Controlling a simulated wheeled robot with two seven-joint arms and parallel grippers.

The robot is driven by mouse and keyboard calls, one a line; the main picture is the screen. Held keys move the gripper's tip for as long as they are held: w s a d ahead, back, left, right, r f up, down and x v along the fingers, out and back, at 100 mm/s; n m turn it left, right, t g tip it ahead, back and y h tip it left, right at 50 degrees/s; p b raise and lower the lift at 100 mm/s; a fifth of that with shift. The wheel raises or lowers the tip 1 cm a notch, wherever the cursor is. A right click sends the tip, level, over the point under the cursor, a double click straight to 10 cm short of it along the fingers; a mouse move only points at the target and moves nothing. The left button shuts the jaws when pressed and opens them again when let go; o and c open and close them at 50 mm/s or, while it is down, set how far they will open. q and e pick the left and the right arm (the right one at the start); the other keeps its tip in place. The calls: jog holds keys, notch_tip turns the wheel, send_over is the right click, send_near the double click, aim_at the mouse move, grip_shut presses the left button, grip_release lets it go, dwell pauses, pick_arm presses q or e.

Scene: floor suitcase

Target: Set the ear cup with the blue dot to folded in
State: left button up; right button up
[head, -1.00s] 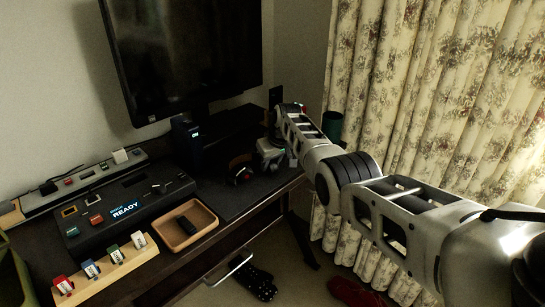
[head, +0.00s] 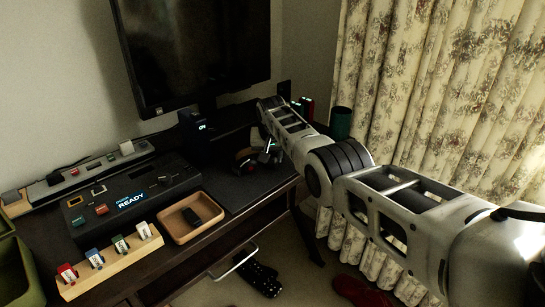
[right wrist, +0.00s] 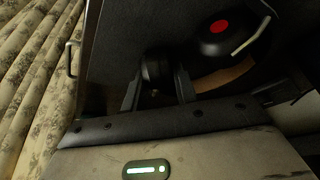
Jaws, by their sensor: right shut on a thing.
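The headphones (head: 243,159) lie on the dark desk mat, small and partly hidden by my right arm in the head view. In the right wrist view, one black ear cup with a red dot (right wrist: 220,27) shows at the upper right, beside a brown band (right wrist: 224,77). Another dark ear cup (right wrist: 154,67) sits between the fingers of my right gripper (right wrist: 158,88), which is shut on it. No blue dot shows on it from this side, and its fold angle cannot be told. The right gripper also shows in the head view (head: 270,150). My left gripper is not in view.
A wooden tray (head: 166,221) with a dark object stands left of the mat (head: 232,193). A console (head: 100,210) and a rack of coloured tags (head: 75,290) are further left. A monitor (head: 190,50) stands behind; a green cylinder (head: 341,122) is behind my arm.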

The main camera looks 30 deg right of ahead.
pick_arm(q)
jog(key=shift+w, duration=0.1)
pick_arm(e)
jog(key=shift+f, duration=0.1)
dwell(0.7)
jog(key=o, duration=1)
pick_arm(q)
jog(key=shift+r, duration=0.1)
pick_arm(e)
jog(key=shift+s+a+r+p, duration=0.1)
jog(key=shift+r+p, duration=0.4)
jog(key=shift+p+v, duration=1.05)
pick_arm(q)
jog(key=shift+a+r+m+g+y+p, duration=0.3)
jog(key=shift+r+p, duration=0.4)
jog(key=shift+p, duration=0.25)
pick_arm(e)
jog(key=shift+v, duration=6.45)
jog(key=shift+c, duration=0.4)
